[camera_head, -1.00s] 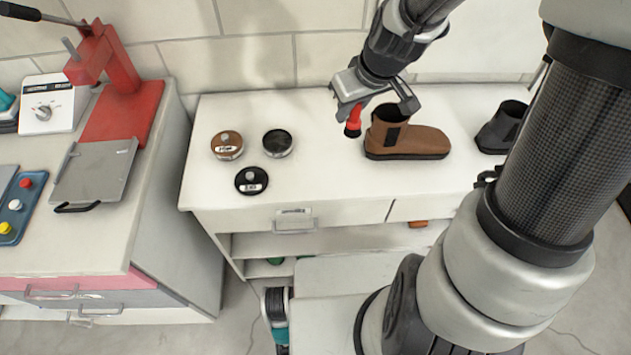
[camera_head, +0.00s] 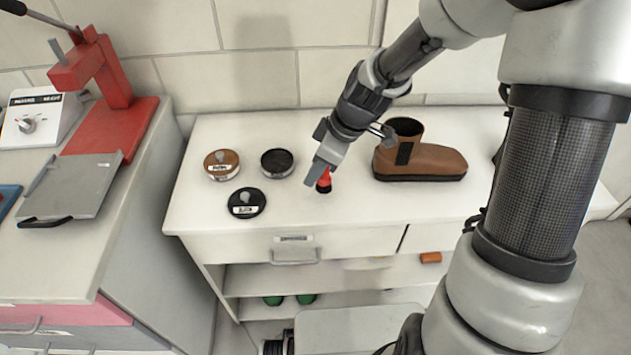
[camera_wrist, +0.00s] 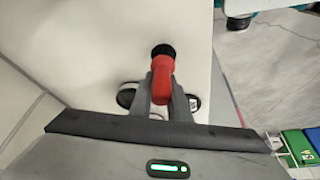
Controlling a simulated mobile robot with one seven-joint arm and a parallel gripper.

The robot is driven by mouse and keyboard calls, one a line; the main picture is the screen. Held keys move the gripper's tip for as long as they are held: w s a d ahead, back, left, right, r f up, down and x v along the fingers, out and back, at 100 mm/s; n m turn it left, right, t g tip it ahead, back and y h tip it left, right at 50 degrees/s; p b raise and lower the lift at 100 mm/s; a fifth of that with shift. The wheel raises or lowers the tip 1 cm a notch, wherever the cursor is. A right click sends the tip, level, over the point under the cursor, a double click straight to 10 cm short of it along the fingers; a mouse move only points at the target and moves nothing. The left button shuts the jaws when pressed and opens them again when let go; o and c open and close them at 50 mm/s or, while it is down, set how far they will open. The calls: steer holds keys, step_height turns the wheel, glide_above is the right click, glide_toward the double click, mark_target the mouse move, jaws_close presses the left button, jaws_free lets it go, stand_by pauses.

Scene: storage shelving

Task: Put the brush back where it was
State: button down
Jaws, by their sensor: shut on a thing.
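My gripper (camera_head: 322,170) is shut on the brush (camera_head: 324,182), which has a red handle and a dark end. In the head view the brush is at the middle of the white table top, left of the brown boot (camera_head: 430,162), with its dark end pointing down at or just above the surface. I cannot tell whether it touches. In the wrist view the red brush (camera_wrist: 162,80) sits between the two fingers (camera_wrist: 162,95), its black end pointing away from the palm.
Left of the gripper are a brown-lidded tin (camera_head: 222,165), an open black tin (camera_head: 277,163) and a black lid (camera_head: 247,202). A red press (camera_head: 108,115) stands on the left bench. Below the table top are a drawer (camera_head: 295,250) and a shelf with green and orange items.

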steer(key=shift+f, duration=1.35)
steer(key=shift+f+b, duration=0.2)
steer(key=shift+b, duration=0.15)
steer(key=c, duration=1.7)
jaws_free()
steer(key=shift+o, duration=0.2)
steer(key=shift+d+r+p, duration=0.1)
steer(key=shift+r+p, duration=0.2)
steer(key=shift+r, duration=0.25)
steer(key=p+v, duration=0.2)
steer(key=v, duration=0.9)
steer(key=shift+s, duration=0.15)
steer(key=shift+d+r, duration=0.1)
steer(key=shift+d, duration=0.05)
